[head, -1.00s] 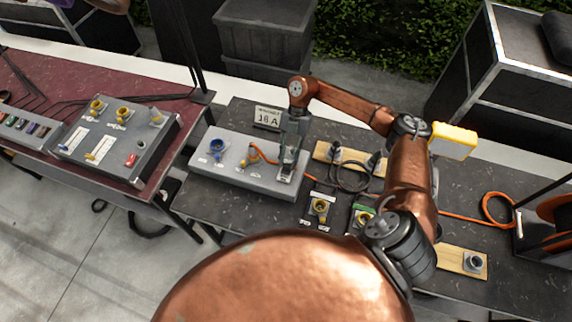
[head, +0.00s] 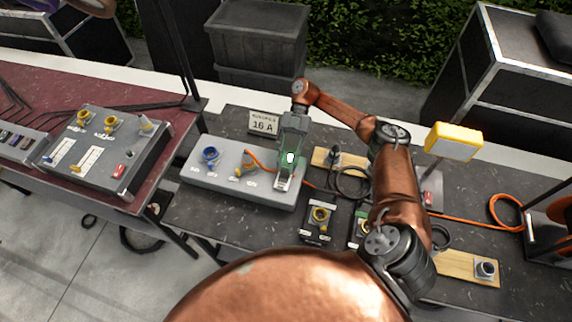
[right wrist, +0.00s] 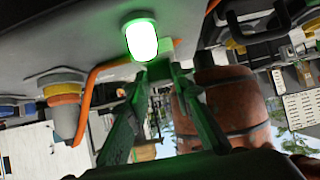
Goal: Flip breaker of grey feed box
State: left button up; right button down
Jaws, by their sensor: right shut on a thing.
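The grey feed box (head: 225,186) lies on the dark table, with a blue socket (head: 210,156) and a yellow socket (head: 244,168) on its top. An orange cable runs from the yellow socket. A green lamp (head: 290,158) glows at its right end, and the lit lamp fills the top of the right wrist view (right wrist: 140,38). My right gripper (head: 286,178) is down at that end beside the lamp. Its fingers, tinted green in the right wrist view (right wrist: 160,75), are shut on the breaker, which they mostly hide. My left gripper is out of view.
A sign reading 16 A (head: 263,124) stands behind the box. A black socket box (head: 319,222) and wooden boards sit right of it. A larger control panel (head: 105,150) is on the red table at left. A yellow lamp (head: 453,142) stands at right.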

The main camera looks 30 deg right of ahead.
jog(key=c, duration=1.7)
grip_release()
jog(key=shift+v, duration=3.75)
